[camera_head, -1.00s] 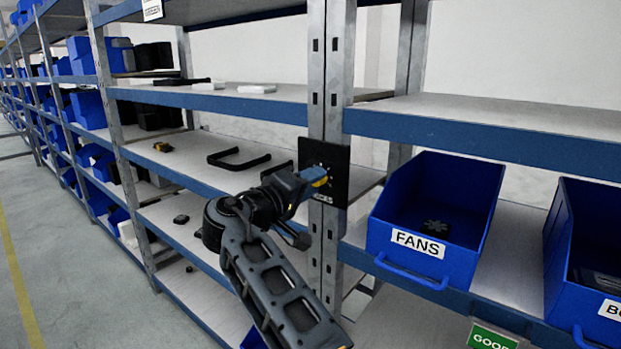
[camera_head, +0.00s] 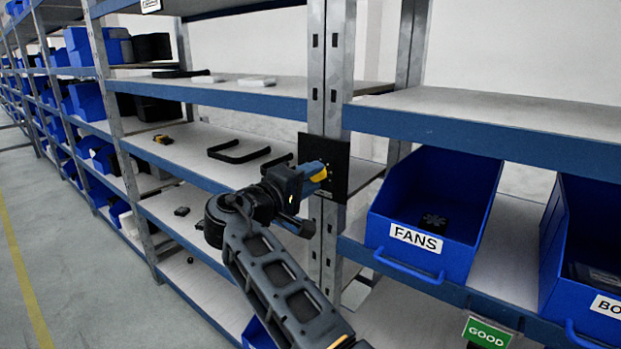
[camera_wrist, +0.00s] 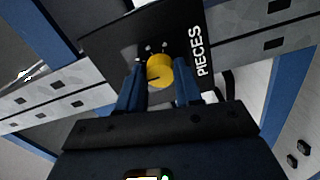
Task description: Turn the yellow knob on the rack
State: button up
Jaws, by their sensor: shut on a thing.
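The yellow knob (camera_wrist: 160,70) sits on a black panel (camera_wrist: 112,50) fixed to the rack's grey upright. In the wrist view the knob is between my two blue fingers, with a dark line across its face and small pale marks above it. The panel bears the word PIECES. In the head view the knob (camera_head: 319,172) shows only in part behind my gripper (camera_head: 312,178), and the panel (camera_head: 341,158) stands behind it. My gripper (camera_wrist: 159,88) is shut on the knob.
A blue bin marked FANS (camera_head: 430,215) stands on the shelf to the right, with another blue bin (camera_head: 590,250) beyond it. A green GOOD sign (camera_head: 487,333) hangs low. A black handle-shaped thing (camera_head: 238,151) lies on the left shelf.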

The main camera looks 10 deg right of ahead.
jog(key=o, duration=1)
jog(key=shift+o, duration=0.2)
jog(key=b+v, duration=0.2)
jog(key=v, duration=0.6)
jog(key=shift+w, duration=0.1)
